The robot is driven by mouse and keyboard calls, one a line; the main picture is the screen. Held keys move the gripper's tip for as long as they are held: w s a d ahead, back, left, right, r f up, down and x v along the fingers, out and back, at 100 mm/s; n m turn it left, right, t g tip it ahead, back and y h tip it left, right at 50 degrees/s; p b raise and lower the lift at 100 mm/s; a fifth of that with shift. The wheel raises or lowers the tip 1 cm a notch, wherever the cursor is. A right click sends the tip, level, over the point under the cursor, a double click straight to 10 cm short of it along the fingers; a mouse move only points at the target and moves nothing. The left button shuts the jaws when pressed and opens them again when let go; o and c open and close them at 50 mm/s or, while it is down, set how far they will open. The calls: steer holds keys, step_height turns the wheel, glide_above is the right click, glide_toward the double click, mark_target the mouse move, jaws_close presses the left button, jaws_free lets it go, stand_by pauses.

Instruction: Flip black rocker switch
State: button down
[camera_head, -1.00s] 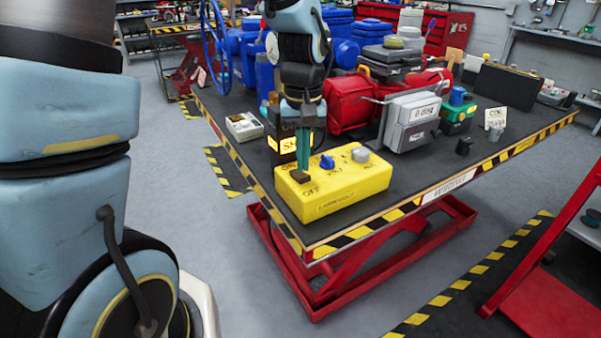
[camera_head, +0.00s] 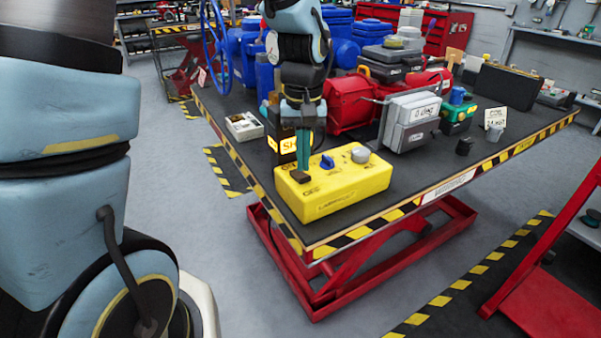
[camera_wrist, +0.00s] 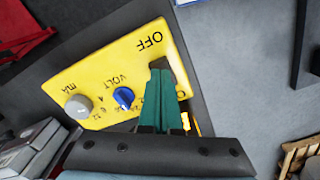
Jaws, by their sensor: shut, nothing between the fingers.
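The yellow control box (camera_head: 345,192) sits at the near left corner of the table. Its dark rocker switch (camera_head: 296,178) is at the box's left end, by the OFF marking. The fingertips (camera_wrist: 160,64) are at the switch, on the OFF side in the wrist view. They appear to touch it. The fingers hide part of the switch, so its tilt is unclear.
A blue knob (camera_head: 327,162) and a grey knob (camera_head: 360,155) stand on the same box. A black block with a yellow label (camera_head: 287,146) is just behind my fingers. A red case (camera_head: 350,103) and a grey box (camera_head: 410,122) stand farther back. The table front is clear right of the box.

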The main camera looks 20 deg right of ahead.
mark_target(302, 176)
steer(key=shift+f+b, duration=0.65)
steer(key=shift+f, duration=0.3)
stand_by(0.7)
step_height(302, 176, up, 7)
steer(key=p, duration=0.6)
stand_by(0.3)
steer(key=shift+a, duration=0.1)
steer(key=w+a+n+t, duration=0.1)
steer(key=a+n, duration=0.1)
steer(key=a, duration=2.3)
steer(key=shift+r+n+t, duration=0.2)
steer(key=shift+n+t, duration=0.1)
